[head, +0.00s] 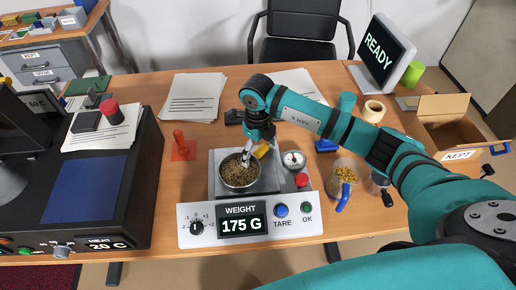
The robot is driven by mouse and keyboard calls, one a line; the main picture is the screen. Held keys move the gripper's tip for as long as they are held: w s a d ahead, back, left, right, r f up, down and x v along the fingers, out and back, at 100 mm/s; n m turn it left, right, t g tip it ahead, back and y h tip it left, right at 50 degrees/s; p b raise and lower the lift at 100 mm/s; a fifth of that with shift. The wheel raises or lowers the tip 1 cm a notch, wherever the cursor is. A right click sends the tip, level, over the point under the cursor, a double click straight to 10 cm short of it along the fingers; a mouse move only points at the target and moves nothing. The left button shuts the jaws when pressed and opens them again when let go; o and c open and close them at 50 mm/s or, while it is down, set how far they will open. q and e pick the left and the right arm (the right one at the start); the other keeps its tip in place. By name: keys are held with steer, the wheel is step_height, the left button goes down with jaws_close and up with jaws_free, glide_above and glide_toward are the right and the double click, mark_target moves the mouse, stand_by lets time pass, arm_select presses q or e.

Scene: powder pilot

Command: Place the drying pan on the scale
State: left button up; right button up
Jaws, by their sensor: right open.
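The drying pan (239,172), a round metal pan filled with brownish grains, sits on the plate of the scale (222,229). The scale's display reads "175 G" under "WEIGHT". My right gripper (252,156) reaches in from the right and is right at the pan's upper right rim, beside a yellow part. Its jaws are open, and I cannot tell whether they touch the rim. My left gripper does not show.
A black heater unit (144,190) reading "20 C" stands at left. Right of the scale are a small dial (293,160), a jar of yellow pieces (344,173) and a cardboard box (448,120). Papers (194,97) lie behind. Bare table shows in front of the jar.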

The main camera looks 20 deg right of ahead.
steer(key=shift+r, duration=0.6)
step_height(320, 180, up, 11)
steer(key=b, duration=0.2)
steer(key=shift+a, duration=0.1)
